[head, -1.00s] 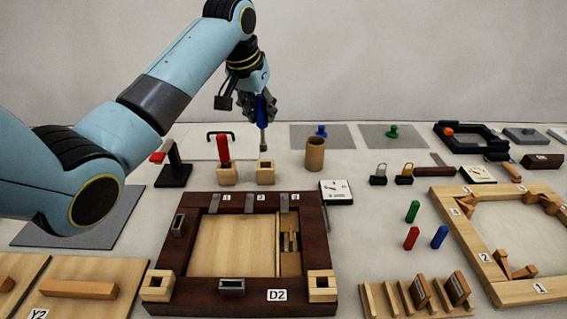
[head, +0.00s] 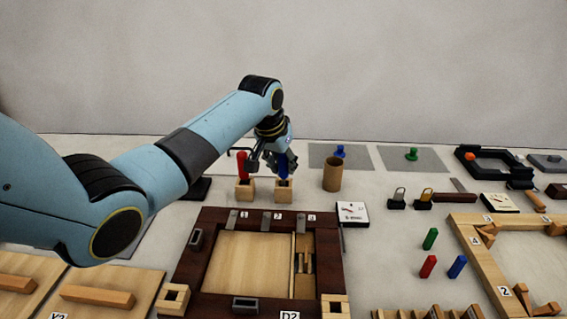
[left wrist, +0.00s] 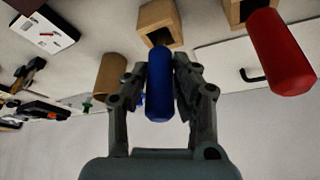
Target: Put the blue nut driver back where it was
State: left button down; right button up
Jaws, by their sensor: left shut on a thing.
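The blue nut driver (head: 283,168) is upright in my left gripper (head: 281,163), which is shut on its handle. In the left wrist view, the blue handle (left wrist: 159,88) sits between the fingers (left wrist: 160,75), in line with the block's opening (left wrist: 157,22). My right gripper is not in view.
A red-handled tool (head: 242,166) stands in the wooden block (head: 245,190) just left. A brown cylinder cup (head: 332,174) stands close on the right. A dark-framed wooden board (head: 187,279) lies in front.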

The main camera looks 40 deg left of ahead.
pick_arm(q)
jog(key=shift+f, duration=0.25)
jog(key=shift+f, duration=0.1)
jog(key=c, duration=1.1)
grip_release()
jog(key=shift+o, duration=0.2)
jog(key=shift+f+b, duration=0.15)
jog(key=shift+b, duration=0.2)
jog(key=shift+f+b, duration=0.1)
jog(key=shift+b, duration=0.4)
jog(key=s+v, duration=0.1)
jog(key=v, duration=1)
jog(key=shift+d, duration=0.15)
